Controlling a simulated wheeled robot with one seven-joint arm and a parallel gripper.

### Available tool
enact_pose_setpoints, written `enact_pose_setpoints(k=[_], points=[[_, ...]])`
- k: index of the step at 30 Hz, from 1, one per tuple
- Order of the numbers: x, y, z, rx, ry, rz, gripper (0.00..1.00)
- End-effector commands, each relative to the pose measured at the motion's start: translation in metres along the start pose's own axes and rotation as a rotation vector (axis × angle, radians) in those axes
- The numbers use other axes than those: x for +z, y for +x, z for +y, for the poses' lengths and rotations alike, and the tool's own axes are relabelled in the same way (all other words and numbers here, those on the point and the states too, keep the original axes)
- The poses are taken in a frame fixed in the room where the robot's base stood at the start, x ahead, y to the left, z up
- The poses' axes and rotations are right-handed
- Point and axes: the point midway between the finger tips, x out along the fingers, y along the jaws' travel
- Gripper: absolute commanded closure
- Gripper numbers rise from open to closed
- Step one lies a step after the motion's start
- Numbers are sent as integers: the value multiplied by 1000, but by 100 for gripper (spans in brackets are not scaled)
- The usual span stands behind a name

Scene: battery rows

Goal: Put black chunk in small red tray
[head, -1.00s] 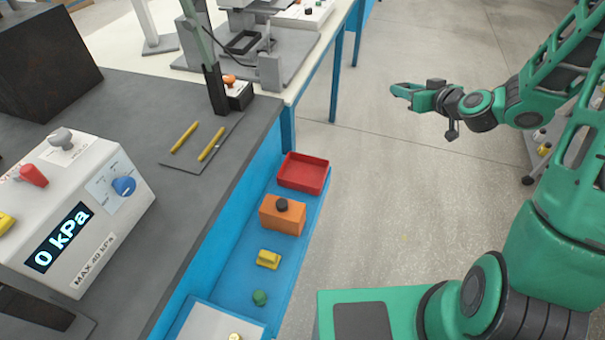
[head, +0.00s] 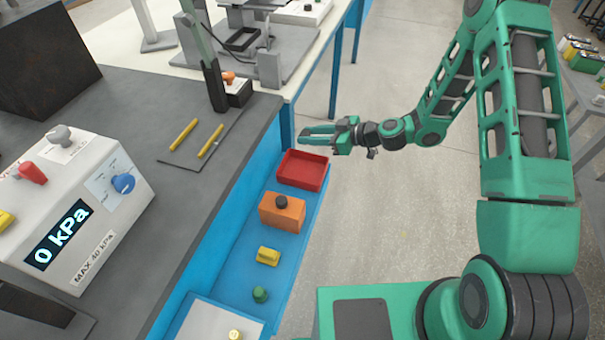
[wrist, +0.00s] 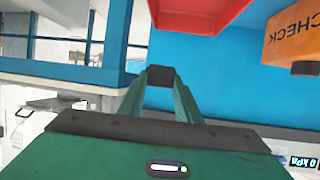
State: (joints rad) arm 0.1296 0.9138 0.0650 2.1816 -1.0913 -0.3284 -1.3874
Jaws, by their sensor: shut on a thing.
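The small red tray (head: 303,184) stands at the far end of the blue shelf beside the dark bench. It looks empty. My gripper (head: 303,136) shows in the head view just past the tray's far rim, apparently above it, with its fingers pointing left. In the wrist view, my gripper (wrist: 160,82) is shut on the black chunk (wrist: 160,74), a small dark block between the fingertips. The chunk cannot be made out in the head view. The red tray (wrist: 205,12) also shows at the top of the wrist view, apart from the chunk.
An orange box (head: 282,214) with a black cap stands next to the tray. A yellow piece (head: 268,256) and a green piece (head: 260,295) lie nearer on the shelf. The bench (head: 225,165) edge runs along the shelf's left. Open floor (head: 385,220) lies to the right.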

Motion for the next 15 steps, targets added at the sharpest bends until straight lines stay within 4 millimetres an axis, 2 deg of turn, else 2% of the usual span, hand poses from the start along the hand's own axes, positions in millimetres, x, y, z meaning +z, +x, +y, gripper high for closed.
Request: enact_pose_setpoints(k=[1, 3, 6, 15], points=[[4, 11, -11, -37, -15, 0, 91], [8, 21, -23, -74, -29, 0, 91], [12, 29, -31, -103, -43, 0, 91], [52, 46, -34, -112, -43, -2, 91]])
